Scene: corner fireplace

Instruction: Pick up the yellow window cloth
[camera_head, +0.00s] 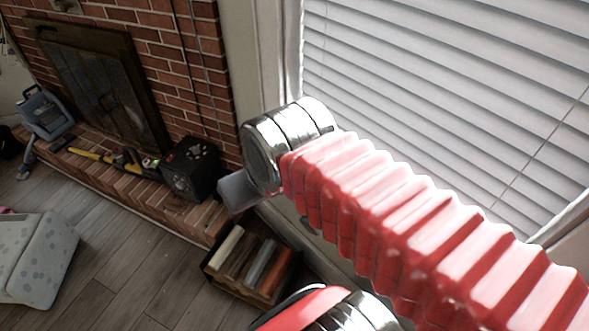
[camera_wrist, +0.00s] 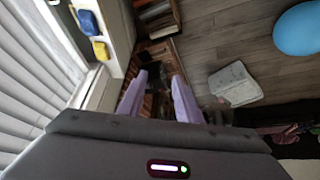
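A small yellow item (camera_wrist: 100,50), which looks like the folded yellow window cloth, lies on the white window ledge at the upper left of the wrist view. A blue item (camera_wrist: 88,22) lies just beyond it. My gripper (camera_wrist: 159,75) is open, its two pale fingers apart with nothing held between them. The yellow item is to the left of the fingers and apart from them.
White blinds (camera_head: 450,90) cover the window beside my arm. A crate of rolls or books (camera_head: 250,262) stands on the floor below. A black box (camera_head: 190,168) and a yellow tool (camera_head: 90,153) sit on the brick hearth. A blue ball (camera_wrist: 298,30) lies on open floor.

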